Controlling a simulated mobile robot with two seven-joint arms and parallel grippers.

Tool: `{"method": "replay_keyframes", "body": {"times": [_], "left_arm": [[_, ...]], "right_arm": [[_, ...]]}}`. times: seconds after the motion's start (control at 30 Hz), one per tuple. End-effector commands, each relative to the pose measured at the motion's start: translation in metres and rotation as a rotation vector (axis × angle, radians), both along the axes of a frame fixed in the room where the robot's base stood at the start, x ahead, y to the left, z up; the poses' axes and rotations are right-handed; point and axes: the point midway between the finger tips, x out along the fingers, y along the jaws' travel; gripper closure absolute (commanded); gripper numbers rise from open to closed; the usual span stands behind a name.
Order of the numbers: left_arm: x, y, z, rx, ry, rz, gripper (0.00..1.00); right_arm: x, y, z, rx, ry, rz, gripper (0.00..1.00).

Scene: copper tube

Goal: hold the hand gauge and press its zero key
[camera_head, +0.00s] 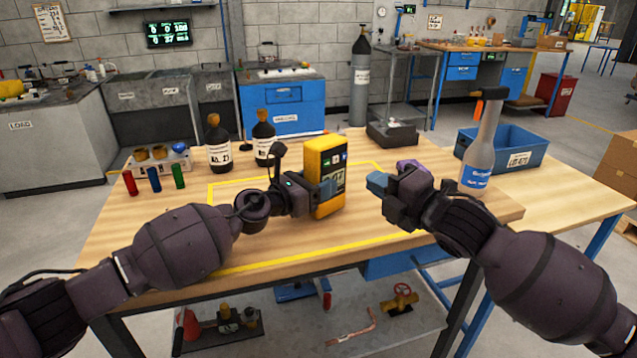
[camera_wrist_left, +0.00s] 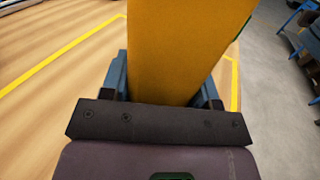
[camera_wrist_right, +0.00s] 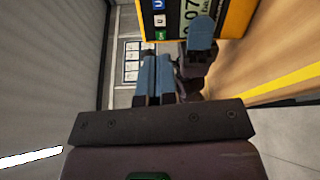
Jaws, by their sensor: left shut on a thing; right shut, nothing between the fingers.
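The hand gauge (camera_head: 323,150) is a yellow upright block with a dark face, a lit display and small coloured keys. It stands over the taped area of the bench. My left gripper (camera_head: 316,192) is shut around its lower part; the yellow body also fills the left wrist view (camera_wrist_left: 185,50). My right gripper (camera_head: 378,184) is shut and empty, right of the gauge and apart from it. The right wrist view shows its closed blue fingertips (camera_wrist_right: 155,62) near the blue, white and green keys (camera_wrist_right: 161,20) of the gauge. A left finger covers part of the display there.
Two dark bottles (camera_head: 218,148) and red, blue and green cylinders (camera_head: 154,180) stand at the bench's left. A clear spray bottle (camera_head: 482,150) and a blue bin (camera_head: 535,152) stand at the right, close to my right arm.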

Motion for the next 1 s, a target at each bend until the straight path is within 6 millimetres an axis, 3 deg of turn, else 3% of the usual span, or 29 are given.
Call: {"method": "replay_keyframes", "body": {"times": [0.17, 0.47, 1.0], "left_arm": [[0.0, 0.0, -0.001, 0.0, 0.001, 0.0, 0.83], [0.0, 0.0, -0.001, 0.0, 0.001, 0.0, 0.83], [0.0, 0.0, -0.001, 0.0, 0.001, 0.0, 0.83]], "right_arm": [[-0.004, 0.003, -0.009, 0.012, 0.02, 0.003, 1.0], [-0.014, 0.031, -0.033, 0.063, 0.003, -0.033, 1.0], [-0.008, 0.031, -0.039, -0.262, -0.363, -0.351, 1.0]]}}
